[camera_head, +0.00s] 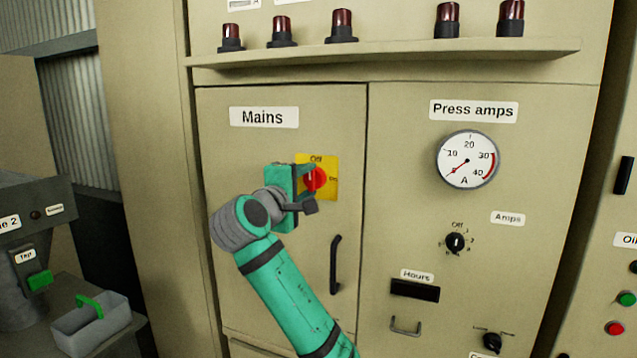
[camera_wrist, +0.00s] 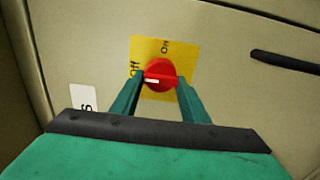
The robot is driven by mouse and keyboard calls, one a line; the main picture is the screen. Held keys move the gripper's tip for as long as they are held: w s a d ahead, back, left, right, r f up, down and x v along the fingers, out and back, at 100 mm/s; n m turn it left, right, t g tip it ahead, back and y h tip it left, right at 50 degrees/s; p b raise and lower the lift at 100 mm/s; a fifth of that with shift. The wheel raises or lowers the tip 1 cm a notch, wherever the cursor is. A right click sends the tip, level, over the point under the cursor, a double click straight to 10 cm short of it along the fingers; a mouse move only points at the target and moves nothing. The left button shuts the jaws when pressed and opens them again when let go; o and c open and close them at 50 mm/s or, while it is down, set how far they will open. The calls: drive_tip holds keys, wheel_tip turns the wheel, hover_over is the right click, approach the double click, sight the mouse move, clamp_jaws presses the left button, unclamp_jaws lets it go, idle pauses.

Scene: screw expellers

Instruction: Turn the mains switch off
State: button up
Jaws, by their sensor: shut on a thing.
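The mains switch is a red rotary knob (camera_head: 318,179) on a yellow plate (camera_head: 330,163), on the cabinet door below the "Mains" label (camera_head: 263,117). In the wrist view the red knob (camera_wrist: 160,73) sits between my two green fingers, with its grip bar across the gap. A white mark on the bar points left, to the side where "Off" is printed; "On" is printed at the top of the plate (camera_wrist: 186,53). My gripper (camera_wrist: 160,80) is shut on the knob. In the head view my gripper (camera_head: 309,180) hides part of the plate.
A black door handle (camera_head: 335,265) stands below right of the switch. A shelf (camera_head: 400,54) with several red lamps juts out above. To the right are the press amps meter (camera_head: 467,160) and a black selector (camera_head: 455,243). A grey bin (camera_head: 92,325) stands lower left.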

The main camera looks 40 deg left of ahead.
idle(0.3)
drive_tip(key=o, duration=1.5)
drive_tip(key=shift+c, duration=0.2)
drive_tip(key=v, duration=1)
drive_tip(key=shift+s+d, duration=0.15)
drive_tip(key=shift+s, duration=0.05)
drive_tip(key=shift+s+f, duration=0.1)
